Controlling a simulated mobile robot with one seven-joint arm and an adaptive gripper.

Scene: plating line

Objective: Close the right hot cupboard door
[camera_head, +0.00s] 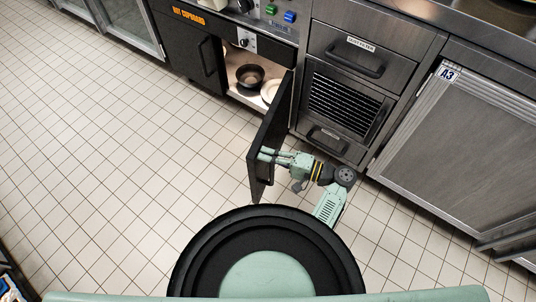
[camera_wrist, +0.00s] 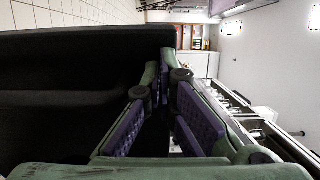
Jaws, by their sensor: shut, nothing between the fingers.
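The hot cupboard's right door (camera_head: 269,130) is black and stands wide open, sticking out into the aisle from its hinge side at the right of the opening. In the wrist view, a large dark panel that looks like this door (camera_wrist: 70,95) fills the left side. My gripper (camera_head: 263,153) is at the door's outer face, near its free edge. In the wrist view my gripper (camera_wrist: 168,75) has its fingers drawn together with nothing held. I cannot tell whether the fingertips touch the door.
The left cupboard door (camera_head: 198,55) is shut. Inside the opening sit a dark bowl (camera_head: 250,76) and a pale plate (camera_head: 270,91). A steel drawer unit (camera_head: 352,85) stands right of the door, then a grey-fronted cabinet (camera_head: 460,140). The tiled floor (camera_head: 120,160) to the left is clear.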

